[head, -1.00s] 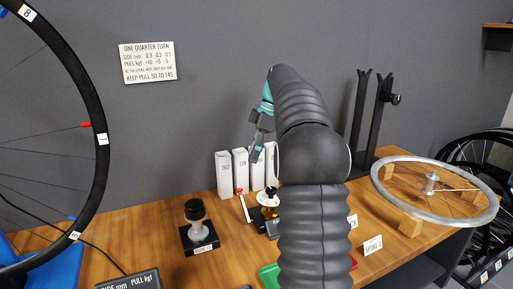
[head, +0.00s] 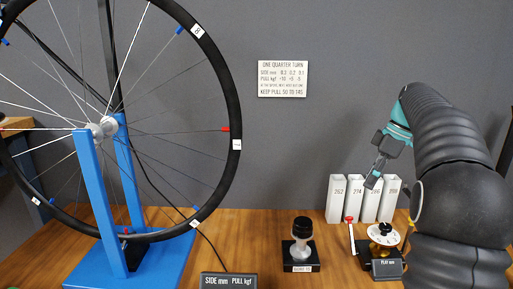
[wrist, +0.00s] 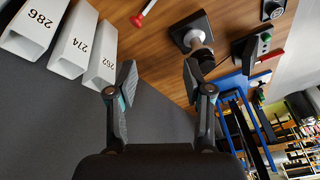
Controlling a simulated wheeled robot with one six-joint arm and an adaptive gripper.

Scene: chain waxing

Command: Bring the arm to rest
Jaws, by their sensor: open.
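My gripper (head: 377,172) hangs at the end of my raised, bent arm at the right of the head view, in front of the white numbered boxes. It appears small there. In the wrist view my gripper (wrist: 158,88) shows two fingers spread apart with nothing between them, so it is open and empty. The wooden bench (head: 232,235) lies below it.
White boxes (head: 337,200) numbered 262, 274, 286 and so on stand by the wall. A black-knobbed tool (head: 301,245) and a dial gauge (head: 383,240) stand on the bench. A spoked wheel (head: 236,120) sits in a blue stand (head: 100,215). A display (head: 228,281) is in front.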

